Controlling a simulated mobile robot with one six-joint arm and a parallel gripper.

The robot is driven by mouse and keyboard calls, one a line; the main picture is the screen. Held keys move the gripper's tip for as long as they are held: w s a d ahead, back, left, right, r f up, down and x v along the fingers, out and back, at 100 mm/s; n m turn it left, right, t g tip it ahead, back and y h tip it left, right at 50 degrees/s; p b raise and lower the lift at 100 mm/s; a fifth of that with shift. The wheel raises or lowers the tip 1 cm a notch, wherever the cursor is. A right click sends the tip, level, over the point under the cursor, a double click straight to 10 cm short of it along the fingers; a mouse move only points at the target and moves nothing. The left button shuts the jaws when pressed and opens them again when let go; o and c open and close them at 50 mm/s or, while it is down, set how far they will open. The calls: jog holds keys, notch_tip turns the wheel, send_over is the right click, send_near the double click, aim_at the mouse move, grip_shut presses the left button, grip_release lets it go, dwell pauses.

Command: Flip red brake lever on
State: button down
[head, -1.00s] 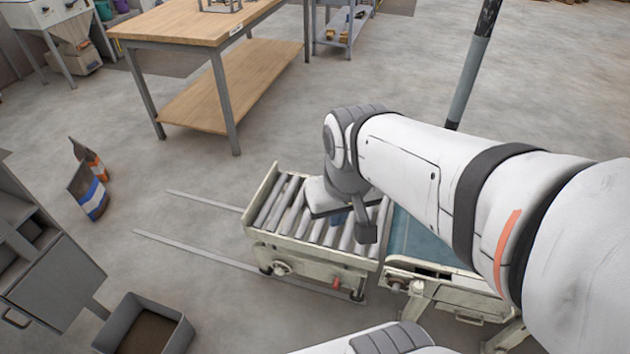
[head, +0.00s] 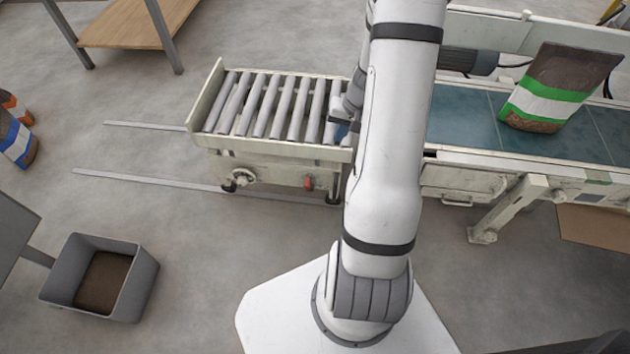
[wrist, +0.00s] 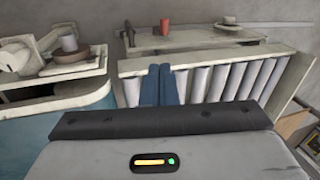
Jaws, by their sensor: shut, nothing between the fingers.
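The red brake lever (head: 308,183) is a small red piece low on the near side of the roller cart (head: 270,155), toward its right end. In the wrist view a red piece (wrist: 165,28) that looks like this lever stands on the cart's side, beyond my fingers. My gripper (wrist: 158,72) has blue fingers shut together with nothing between them. It is over the cart's right end, apart from the lever. In the head view my arm hides most of the gripper, and only a bit of blue fingertip shows.
A conveyor (head: 465,125) carrying a green-and-white bag (head: 555,90) adjoins the cart on the right. A white handwheel (head: 243,177) sits left of the lever. Floor rails (head: 140,180) run left from the cart. A grey bin (head: 135,280) stands at front left, with clear floor between.

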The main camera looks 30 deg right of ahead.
jog(key=d+f+m+b, duration=0.1)
jog(key=d+f, duration=0.2)
jog(key=f, duration=0.4)
jog(key=shift+s, duration=0.35)
jog(key=shift+f, duration=0.1)
jog(key=b, duration=0.9)
send_near(309, 188)
jog(key=d+f, duration=0.4)
jog(key=f, duration=0.3)
jog(key=shift+w+a+f, duration=0.15)
jog(key=shift+w+a, duration=0.3)
jog(key=shift+a, duration=0.35)
jog(key=shift+w+a+f, duration=0.1)
jog(key=shift+w+a, duration=0.35)
jog(key=shift+a, duration=0.3)
